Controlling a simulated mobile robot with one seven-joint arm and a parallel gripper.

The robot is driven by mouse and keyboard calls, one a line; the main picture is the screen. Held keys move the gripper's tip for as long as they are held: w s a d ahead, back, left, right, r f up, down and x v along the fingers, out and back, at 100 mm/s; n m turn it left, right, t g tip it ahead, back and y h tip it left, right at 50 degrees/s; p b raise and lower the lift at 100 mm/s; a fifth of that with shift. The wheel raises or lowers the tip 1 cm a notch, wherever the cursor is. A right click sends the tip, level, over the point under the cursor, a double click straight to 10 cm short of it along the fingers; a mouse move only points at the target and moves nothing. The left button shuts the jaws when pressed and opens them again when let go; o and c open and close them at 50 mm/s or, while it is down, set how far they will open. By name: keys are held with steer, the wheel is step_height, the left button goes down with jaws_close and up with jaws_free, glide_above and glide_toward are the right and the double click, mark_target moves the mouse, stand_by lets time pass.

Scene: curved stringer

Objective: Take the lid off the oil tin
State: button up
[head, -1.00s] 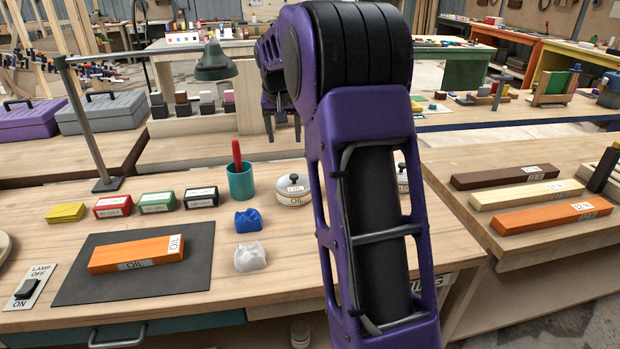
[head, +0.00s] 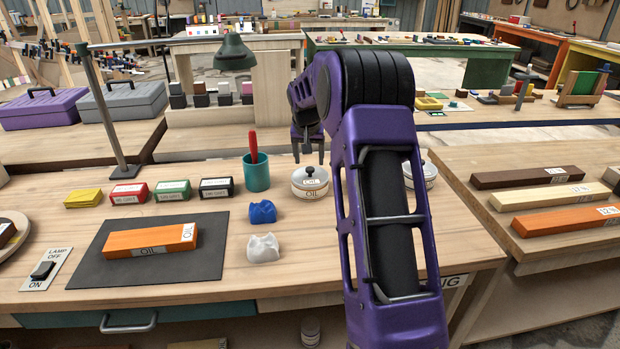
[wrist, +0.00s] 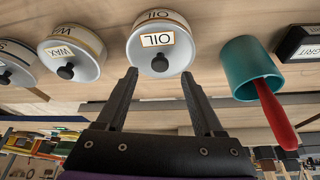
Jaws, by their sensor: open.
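The oil tin (head: 311,191) is a round, pale tin standing on the bench, with a label reading OIL. Its lid (head: 301,177) has a dark knob on top and sits on the tin. In the wrist view, the tin (wrist: 160,22) appears upside down, with its lid and knob (wrist: 160,64) facing me. My gripper (head: 309,162) is open and empty, just behind and above the tin in the head view. In the wrist view, the two fingertips of my gripper (wrist: 159,76) lie left and right of the knob; I see no contact.
A wax tin (wrist: 75,50) and another tin stand beside the oil tin. A teal cup (head: 257,178) with a red-handled tool stands close on the other side. Blue (head: 262,212) and white (head: 263,247) crumpled pieces lie in front. A lamp (head: 234,54) stands behind.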

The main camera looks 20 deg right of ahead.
mark_target(310, 169)
steer(key=x, duration=0.4)
steer(key=shift+w+d+f+b, duration=0.1)
steer(key=shift+w+f+b, duration=0.1)
steer(key=shift+f+b, duration=0.15)
jaws_close()
